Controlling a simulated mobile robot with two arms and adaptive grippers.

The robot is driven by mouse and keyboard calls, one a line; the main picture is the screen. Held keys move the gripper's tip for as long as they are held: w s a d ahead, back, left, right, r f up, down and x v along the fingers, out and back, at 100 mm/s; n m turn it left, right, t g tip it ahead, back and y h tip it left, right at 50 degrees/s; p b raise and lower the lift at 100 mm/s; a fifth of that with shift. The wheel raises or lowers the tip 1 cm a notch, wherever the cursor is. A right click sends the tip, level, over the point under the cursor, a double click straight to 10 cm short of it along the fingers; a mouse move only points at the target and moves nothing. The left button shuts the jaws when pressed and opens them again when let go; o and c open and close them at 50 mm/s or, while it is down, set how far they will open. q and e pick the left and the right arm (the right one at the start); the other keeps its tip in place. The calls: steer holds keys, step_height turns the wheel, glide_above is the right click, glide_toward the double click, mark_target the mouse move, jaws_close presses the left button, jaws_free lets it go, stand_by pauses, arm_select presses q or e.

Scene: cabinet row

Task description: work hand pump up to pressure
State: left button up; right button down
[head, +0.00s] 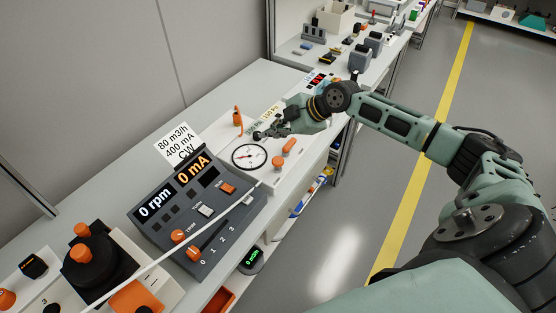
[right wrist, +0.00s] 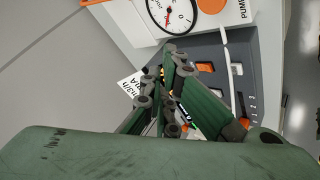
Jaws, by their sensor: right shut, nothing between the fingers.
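The hand pump unit is a pale box (head: 262,178) on the bench, with a round white dial gauge (head: 249,155) on top. The gauge also shows at the top of the right wrist view (right wrist: 170,14); its red needle is visible, but I cannot read a value. An orange upright handle (head: 238,121) stands behind the gauge, and an orange lever or knob (head: 289,146) lies to its right. My right gripper (head: 260,134) is shut and empty, just above and behind the gauge, close to the upright handle. It also shows in the right wrist view (right wrist: 160,68). My left gripper is out of view.
A dark control console (head: 196,215) reading 0 rpm and 0 mA stands in front of the pump, with a white card (head: 172,143) behind it. A black round device with an orange knob (head: 95,253) is at lower left. The grey wall bounds the bench's left side.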

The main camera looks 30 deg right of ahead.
steer(key=shift+d+r, duration=0.1)
stand_by(0.3)
steer(key=b, duration=0.5)
glide_above(275, 164)
step_height(275, 164, down, 8)
steer(key=shift+w+r, duration=0.15)
steer(key=shift+f+b, duration=0.6)
stand_by(0.6)
steer(key=shift+f+b, duration=0.4)
steer(key=shift+b, duration=0.05)
steer(key=shift+f+b, duration=0.9)
steer(key=shift+f, duration=0.25)
stand_by(0.9)
steer(key=shift+r, duration=0.1)
steer(key=shift+r+p, duration=1.1)
steer(key=shift+r, duration=0.4)
